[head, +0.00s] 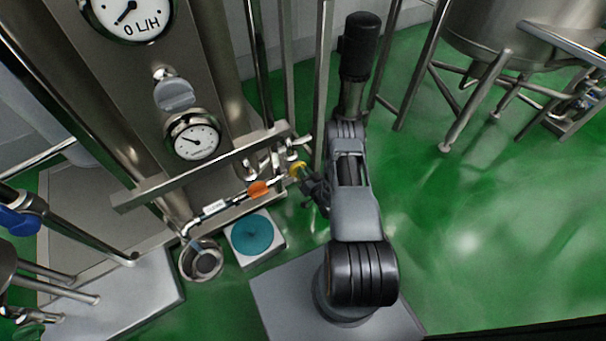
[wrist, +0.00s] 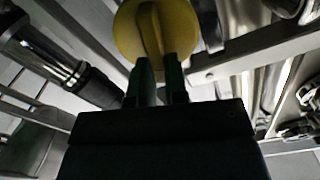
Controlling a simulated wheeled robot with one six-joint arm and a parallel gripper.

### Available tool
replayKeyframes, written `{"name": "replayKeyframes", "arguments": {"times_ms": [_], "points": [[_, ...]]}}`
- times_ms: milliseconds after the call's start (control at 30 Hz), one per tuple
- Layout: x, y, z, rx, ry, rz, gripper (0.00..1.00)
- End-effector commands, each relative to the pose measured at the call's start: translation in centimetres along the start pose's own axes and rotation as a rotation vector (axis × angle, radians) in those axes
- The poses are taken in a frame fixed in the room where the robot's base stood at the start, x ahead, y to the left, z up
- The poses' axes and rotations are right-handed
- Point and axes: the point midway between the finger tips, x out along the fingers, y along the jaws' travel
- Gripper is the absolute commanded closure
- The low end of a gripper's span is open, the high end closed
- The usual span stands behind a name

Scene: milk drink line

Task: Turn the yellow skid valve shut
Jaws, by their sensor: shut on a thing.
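The yellow skid valve (wrist: 128,30) has a round knob with a raised grip bar, seen at the top of the wrist view. My gripper (wrist: 159,68) has its two fingers on either side of that bar and is shut on it. In the head view the yellow valve (head: 297,170) is a small patch at the right end of the skid's low pipe. My gripper (head: 308,183) reaches it from the right, and my arm partly hides the contact. How far the valve is turned is hard to tell.
An orange handle (head: 258,189) sits on the same pipe, left of the yellow valve. Two gauges (head: 193,136) are on the skid panel. A teal disc (head: 252,234) and a round metal cup (head: 201,260) stand below. Green floor (head: 480,230) is open to the right.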

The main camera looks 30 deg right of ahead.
Motion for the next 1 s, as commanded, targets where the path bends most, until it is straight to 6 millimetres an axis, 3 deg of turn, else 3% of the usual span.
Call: {"name": "replayKeyframes", "arguments": {"times_ms": [1000], "points": [[0.0,1.7,1.0,0.947,-0.002,0.001,1.00]]}}
